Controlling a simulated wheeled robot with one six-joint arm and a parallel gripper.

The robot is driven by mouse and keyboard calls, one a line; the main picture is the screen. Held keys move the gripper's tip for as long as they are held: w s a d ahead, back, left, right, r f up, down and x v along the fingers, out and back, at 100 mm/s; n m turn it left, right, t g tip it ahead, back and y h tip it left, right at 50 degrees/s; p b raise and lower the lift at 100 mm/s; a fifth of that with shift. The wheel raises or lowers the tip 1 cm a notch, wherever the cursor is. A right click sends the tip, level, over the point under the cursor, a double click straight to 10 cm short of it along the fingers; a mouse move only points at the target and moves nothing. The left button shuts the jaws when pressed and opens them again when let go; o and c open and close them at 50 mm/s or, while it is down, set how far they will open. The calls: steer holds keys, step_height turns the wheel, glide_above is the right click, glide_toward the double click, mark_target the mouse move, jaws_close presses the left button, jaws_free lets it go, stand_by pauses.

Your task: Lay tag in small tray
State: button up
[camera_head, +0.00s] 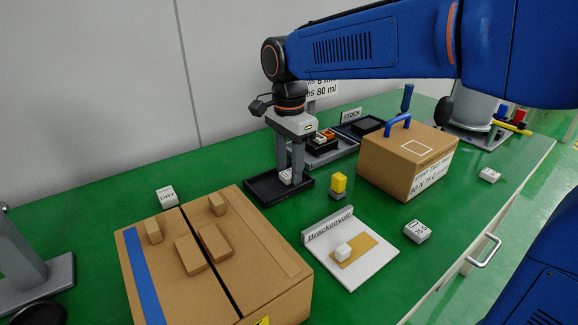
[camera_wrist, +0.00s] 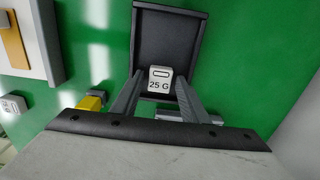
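A white tag (camera_wrist: 160,84) marked "25 G" shows between the two fingers of my gripper (camera_wrist: 159,82) in the wrist view. Behind it is the black floor of the small tray (camera_wrist: 140,30). In the head view my gripper (camera_head: 290,178) points straight down over the small black tray (camera_head: 262,194), with the white tag (camera_head: 286,175) low between its fingers. The fingers stand close to the tag's sides. I cannot tell whether they touch it, or whether the tag rests on the tray floor.
A large carton (camera_head: 150,262) with brown blocks fills the front left.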

mark_target(289, 173)
steer(key=shift+r, duration=0.1)
step_height(289, 173, up, 12)
stand_by(0.8)
steer(key=shift+s, duration=0.1)
